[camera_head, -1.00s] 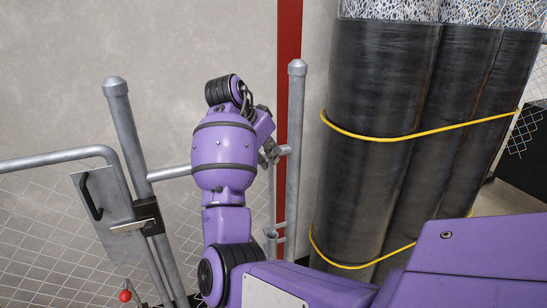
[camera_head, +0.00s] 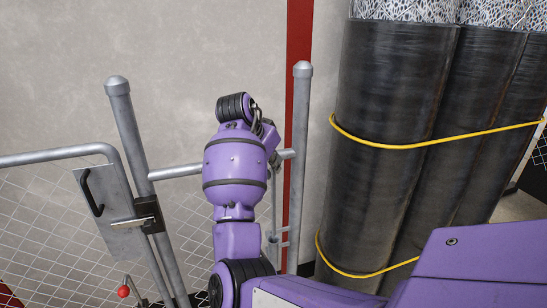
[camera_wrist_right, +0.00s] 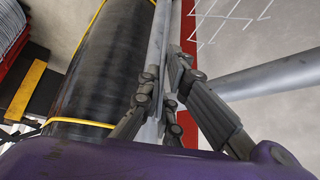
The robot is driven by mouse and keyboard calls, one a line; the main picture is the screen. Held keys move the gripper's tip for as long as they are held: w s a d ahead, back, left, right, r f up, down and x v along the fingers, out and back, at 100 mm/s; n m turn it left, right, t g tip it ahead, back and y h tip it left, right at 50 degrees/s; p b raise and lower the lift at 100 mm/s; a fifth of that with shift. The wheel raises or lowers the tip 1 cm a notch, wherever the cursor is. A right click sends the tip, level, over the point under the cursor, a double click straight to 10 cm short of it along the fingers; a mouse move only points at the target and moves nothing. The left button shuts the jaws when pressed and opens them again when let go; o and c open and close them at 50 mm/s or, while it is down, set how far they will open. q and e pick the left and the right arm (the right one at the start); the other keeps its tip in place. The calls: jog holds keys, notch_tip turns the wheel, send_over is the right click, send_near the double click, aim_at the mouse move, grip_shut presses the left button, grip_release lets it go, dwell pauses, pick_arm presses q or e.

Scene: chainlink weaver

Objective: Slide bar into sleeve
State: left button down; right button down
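A thin grey upright bar (camera_head: 273,200) stands just left of the right gate post (camera_head: 301,130) in the head view. A small grey bracket or ring at its lower part, possibly the sleeve (camera_head: 271,238), sits beside the post. My right gripper is at the bar, mostly hidden behind my purple forearm in the head view. In the right wrist view my right gripper (camera_wrist_right: 163,80) has its fingers on both sides of the thin bar (camera_wrist_right: 174,35), near the thicker post (camera_wrist_right: 155,45). I cannot tell whether they press on it. My left gripper is not in view.
Tall black wrapped rolls (camera_head: 385,140) with yellow straps stand close right of the post. At the left is a mesh gate with a latch plate (camera_head: 110,210), a black latch (camera_head: 148,213) and a red knob (camera_head: 123,291). A horizontal rail (camera_head: 175,172) meets the left post (camera_head: 128,130).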

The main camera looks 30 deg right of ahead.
jog(key=shift+f, duration=4.65)
jog(key=c, duration=2.4)
grip_release()
jog(key=shift+c, duration=0.2)
jog(key=o, duration=0.6)
send_near(273, 192)
jog(key=shift+a+r+b, duration=0.25)
jog(key=shift+r+b, duration=0.05)
jog(key=shift+r, duration=0.25)
